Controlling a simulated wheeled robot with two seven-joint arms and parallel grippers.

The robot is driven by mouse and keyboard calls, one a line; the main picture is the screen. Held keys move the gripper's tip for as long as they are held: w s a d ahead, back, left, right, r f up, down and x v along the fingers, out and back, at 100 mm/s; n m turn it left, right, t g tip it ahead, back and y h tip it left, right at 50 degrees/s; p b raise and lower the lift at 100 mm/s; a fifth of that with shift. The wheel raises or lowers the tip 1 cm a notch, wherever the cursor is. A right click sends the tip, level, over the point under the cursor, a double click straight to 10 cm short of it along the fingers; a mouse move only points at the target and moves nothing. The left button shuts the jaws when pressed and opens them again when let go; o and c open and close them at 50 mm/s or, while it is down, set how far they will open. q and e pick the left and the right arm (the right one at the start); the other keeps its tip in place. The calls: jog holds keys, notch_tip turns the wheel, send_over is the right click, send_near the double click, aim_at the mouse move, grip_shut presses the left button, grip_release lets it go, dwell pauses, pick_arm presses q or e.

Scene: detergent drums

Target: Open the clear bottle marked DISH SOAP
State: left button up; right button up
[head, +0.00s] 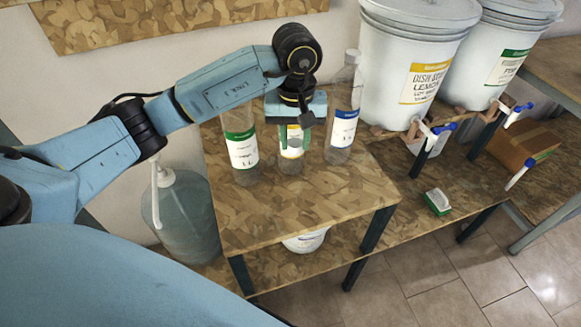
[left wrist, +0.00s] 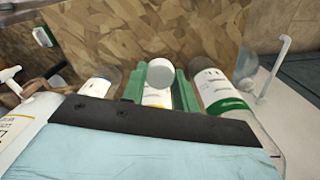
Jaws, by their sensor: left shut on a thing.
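Three clear bottles stand in a row on the small table. The middle bottle (head: 290,168) has a white label with yellow on it; I cannot read its print. My left gripper (head: 294,146) points down at this bottle, its green fingers on either side of it. In the left wrist view the fingers (left wrist: 161,85) are shut on a round white cap (left wrist: 163,72), and part of the middle bottle's label (left wrist: 156,98) shows between them. Whether the cap sits on the neck is hidden. My right gripper is in neither view.
A green-labelled bottle (head: 242,150) stands close on the left, a blue-labelled bottle (head: 343,125) close on the right. White drums (head: 405,65) stand behind on the right, one marked DISH SOAP. The table's front (head: 330,205) is clear.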

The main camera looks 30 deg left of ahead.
pick_arm(q)
send_over(294, 194)
notch_tip(294, 194, down, 13)
jog(key=shift+r, duration=0.1)
jog(key=shift+f+b, duration=0.3)
jog(key=shift+f, duration=1.5)
jog(key=shift+f, duration=0.2)
jog(key=o, duration=1.1)
jog(key=shift+r, duration=0.15)
